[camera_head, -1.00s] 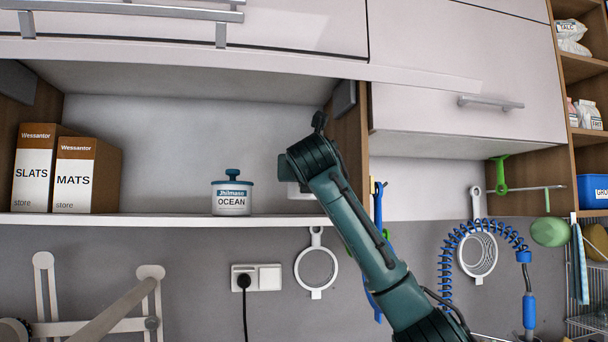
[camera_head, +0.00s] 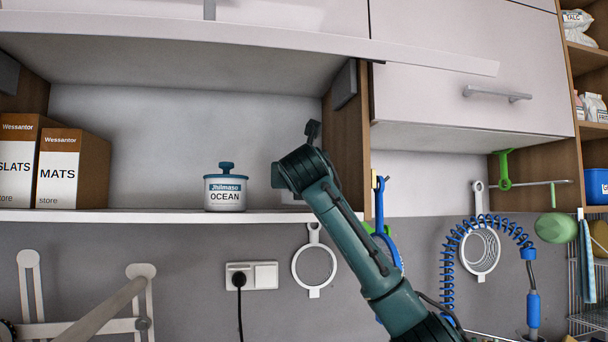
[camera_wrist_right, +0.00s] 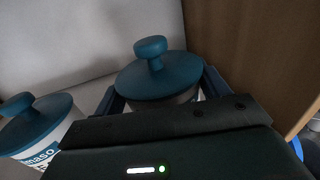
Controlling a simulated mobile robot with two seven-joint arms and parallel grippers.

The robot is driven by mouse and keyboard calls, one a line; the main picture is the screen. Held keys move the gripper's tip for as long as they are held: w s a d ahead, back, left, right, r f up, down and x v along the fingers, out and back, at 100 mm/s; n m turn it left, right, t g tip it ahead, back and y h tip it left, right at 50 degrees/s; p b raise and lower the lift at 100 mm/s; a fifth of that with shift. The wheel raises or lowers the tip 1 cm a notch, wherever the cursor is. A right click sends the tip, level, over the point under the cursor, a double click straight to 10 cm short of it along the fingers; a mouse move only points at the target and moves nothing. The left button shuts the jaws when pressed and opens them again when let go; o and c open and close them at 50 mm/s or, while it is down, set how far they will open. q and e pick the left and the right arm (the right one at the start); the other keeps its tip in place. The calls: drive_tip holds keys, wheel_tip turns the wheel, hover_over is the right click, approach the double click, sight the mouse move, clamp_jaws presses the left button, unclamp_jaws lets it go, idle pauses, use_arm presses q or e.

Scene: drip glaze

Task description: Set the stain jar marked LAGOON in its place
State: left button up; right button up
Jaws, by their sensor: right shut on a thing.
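My right gripper (camera_wrist_right: 160,88) is shut on a jar with a teal knobbed lid (camera_wrist_right: 160,76). Its label is hidden by the gripper, so I cannot read its name. In the head view my right arm reaches into the open cupboard, and only a pale sliver of the held jar (camera_head: 291,198) shows, near the shelf (camera_head: 140,215). I cannot tell whether it touches the shelf. A white jar marked OCEAN (camera_head: 225,192) stands upright on the shelf left of it, and also shows in the right wrist view (camera_wrist_right: 38,125). My left gripper is out of view.
The cupboard's wooden side wall (camera_head: 346,140) is close to the right of the held jar. Boxes marked SLATS (camera_head: 15,165) and MATS (camera_head: 70,170) stand at the shelf's left. Bare shelf lies between MATS and OCEAN. A raised flap (camera_head: 200,30) hangs above.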

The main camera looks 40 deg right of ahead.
drive_tip(key=shift+w+d+f, duration=0.15)
drive_tip(key=shift+w+f, duration=0.05)
drive_tip(key=shift+w, duration=0.05)
drive_tip(key=shift+s+r, duration=0.1)
drive_tip(key=shift+s, duration=0.05)
idle(0.4)
drive_tip(key=shift+f, duration=0.35)
idle(0.8)
drive_tip(key=shift+f, duration=0.2)
